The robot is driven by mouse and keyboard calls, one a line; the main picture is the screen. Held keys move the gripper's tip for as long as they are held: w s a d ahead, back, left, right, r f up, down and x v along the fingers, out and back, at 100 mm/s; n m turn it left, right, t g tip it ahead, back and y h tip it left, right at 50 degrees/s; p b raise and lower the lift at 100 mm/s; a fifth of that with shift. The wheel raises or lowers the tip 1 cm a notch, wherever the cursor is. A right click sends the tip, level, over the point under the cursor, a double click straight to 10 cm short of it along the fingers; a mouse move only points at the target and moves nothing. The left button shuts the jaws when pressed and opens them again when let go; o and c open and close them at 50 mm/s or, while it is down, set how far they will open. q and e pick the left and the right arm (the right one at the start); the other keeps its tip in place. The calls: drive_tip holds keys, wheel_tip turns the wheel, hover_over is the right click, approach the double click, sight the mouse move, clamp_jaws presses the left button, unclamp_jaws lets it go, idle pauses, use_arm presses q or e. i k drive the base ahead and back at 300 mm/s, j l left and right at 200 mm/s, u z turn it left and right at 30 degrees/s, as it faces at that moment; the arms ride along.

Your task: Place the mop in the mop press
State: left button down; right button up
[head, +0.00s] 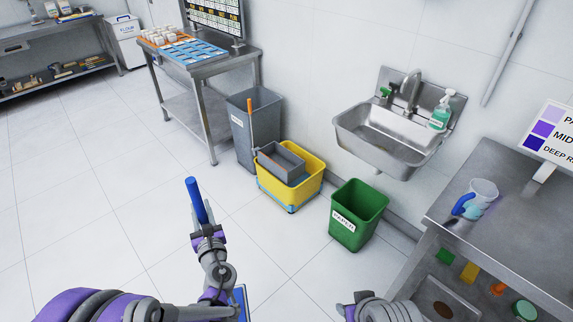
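A mop with a blue handle (195,199) stands tilted at the lower middle-left. My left gripper (208,233) is shut around the handle below its top end. A blue piece low in line with the handle (240,298) looks like the mop's lower end, largely hidden by my arm. The mop press appears to be the grey wringer (285,158) on a yellow bucket (309,183), with an orange lever (250,118) rising at its left. The press is beyond and to the right of the mop, apart from it. Only grey and purple parts of my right arm show at the bottom edge; its fingers are unclear.
A grey bin (262,105) stands behind the bucket, and a green bin (357,212) to its right. A steel sink (388,135) hangs above. A metal table (205,66) is at upper left, a steel counter (505,235) at right. The floor left of the bucket is clear.

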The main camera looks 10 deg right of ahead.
sight(282, 166)
drive_tip(key=i+j+z, duration=0.45)
drive_tip(key=i, duration=0.25)
drive_tip(key=i+j+z, duration=0.4)
drive_tip(key=i+j, duration=0.2)
